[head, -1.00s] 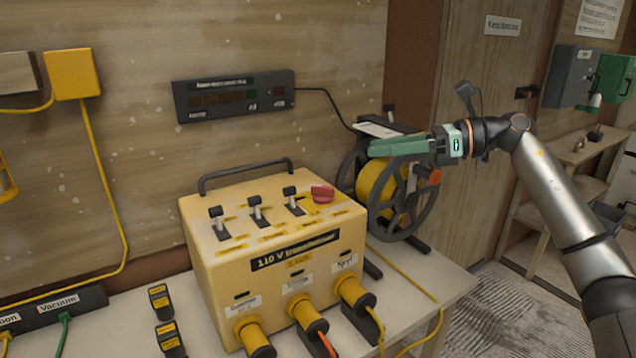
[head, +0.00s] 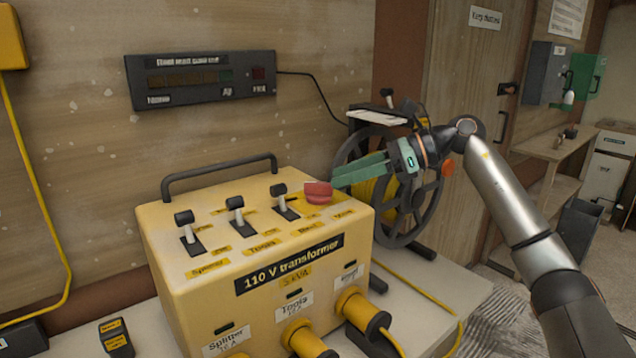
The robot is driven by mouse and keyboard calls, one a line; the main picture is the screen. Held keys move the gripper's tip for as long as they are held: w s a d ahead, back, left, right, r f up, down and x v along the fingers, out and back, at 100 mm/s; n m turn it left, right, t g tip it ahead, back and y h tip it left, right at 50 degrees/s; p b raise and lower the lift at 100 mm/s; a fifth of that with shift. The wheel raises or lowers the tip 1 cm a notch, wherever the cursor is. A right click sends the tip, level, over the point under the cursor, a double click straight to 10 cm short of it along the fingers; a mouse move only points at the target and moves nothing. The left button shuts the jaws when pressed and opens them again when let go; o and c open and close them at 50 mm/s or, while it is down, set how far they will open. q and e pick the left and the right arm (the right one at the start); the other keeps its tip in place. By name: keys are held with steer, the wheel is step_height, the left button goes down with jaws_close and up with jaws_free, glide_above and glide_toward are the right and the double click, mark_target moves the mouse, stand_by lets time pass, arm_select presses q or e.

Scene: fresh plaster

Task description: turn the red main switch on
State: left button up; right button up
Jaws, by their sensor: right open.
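The red main switch (head: 318,191) is a red knob on the top right of the yellow 110 V transformer box (head: 190,290). Which way it is turned is not clear. My right gripper (head: 338,177) has green fingers that point left, with their tips close to the right side of the red knob. The gripper is open and holds nothing. I cannot tell whether a fingertip touches the knob. My left gripper is not in view.
Several black toggle switches, one of them a toggle (head: 236,212), stand left of the knob. A black carry handle (head: 218,172) arches behind them. A cable reel (head: 412,215) stands behind my right gripper. A dark display panel (head: 203,80) hangs on the wall.

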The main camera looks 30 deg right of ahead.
mark_target(321, 183)
steer(key=x, duration=0.5)
steer(key=shift+w+a+f, duration=0.15)
steer(key=shift+w+a, duration=0.05)
steer(key=shift+a, duration=0.05)
steer(key=shift+c, duration=0.4)
jaws_close()
